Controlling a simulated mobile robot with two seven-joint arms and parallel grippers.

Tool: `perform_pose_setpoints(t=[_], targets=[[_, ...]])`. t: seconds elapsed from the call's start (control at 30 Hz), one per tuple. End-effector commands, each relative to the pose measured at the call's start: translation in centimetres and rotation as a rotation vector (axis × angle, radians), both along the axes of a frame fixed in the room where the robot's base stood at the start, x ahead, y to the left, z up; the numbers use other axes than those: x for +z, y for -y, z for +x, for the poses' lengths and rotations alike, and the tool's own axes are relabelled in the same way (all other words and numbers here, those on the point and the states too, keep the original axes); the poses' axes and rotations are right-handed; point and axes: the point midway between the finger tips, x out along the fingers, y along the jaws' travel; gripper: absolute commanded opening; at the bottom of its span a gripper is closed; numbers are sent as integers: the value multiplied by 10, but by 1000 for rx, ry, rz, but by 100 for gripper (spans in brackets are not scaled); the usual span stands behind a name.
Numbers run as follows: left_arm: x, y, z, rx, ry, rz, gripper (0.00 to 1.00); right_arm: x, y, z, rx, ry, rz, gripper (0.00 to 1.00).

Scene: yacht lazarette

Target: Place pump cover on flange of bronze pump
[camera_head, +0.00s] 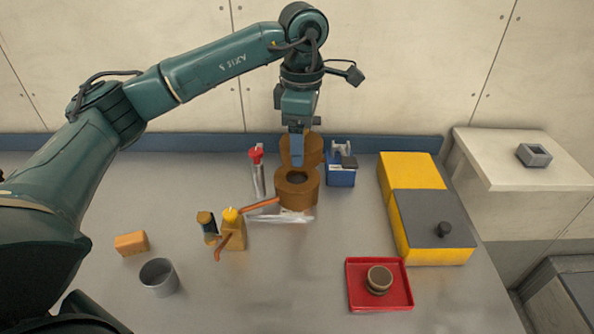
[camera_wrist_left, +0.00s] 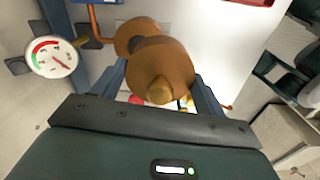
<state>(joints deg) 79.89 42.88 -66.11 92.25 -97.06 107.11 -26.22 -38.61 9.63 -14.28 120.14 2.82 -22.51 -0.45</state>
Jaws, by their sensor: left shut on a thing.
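The bronze pump (camera_head: 297,195) stands upright on the grey bench, with a dark round opening in its top flange. A copper-coloured pipe (camera_head: 262,205) runs from its lower left side. My left gripper (camera_head: 296,158) is shut on the pump cover (camera_head: 313,148), a bronze disc held just above and behind the flange. In the left wrist view the cover (camera_wrist_left: 160,68) sits between the two fingers, a small knob towards the camera, and partly hides the bronze part beyond it. I cannot tell whether cover and flange touch. My right gripper is not in view.
A blue caddy (camera_head: 341,175) stands close right of the pump, a red-topped item (camera_head: 257,170) close left. The front middle is clear.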

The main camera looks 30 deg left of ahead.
Motion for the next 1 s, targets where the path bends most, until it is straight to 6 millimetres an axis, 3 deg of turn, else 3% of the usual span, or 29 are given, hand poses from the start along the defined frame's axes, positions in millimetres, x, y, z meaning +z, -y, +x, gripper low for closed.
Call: perform_pose_setpoints(t=[0.3, 0.5, 0.7, 1.0], targets=[[14, -15, 22, 575, -1, -1, 43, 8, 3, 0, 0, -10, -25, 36], [17, -23, 29, 829, -1, 0, 43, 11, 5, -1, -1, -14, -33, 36], [12, -26, 32, 933, -1, 1, 43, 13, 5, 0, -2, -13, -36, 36], [-38, -26, 32, 940, -1, 1, 43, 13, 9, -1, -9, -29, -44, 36]])
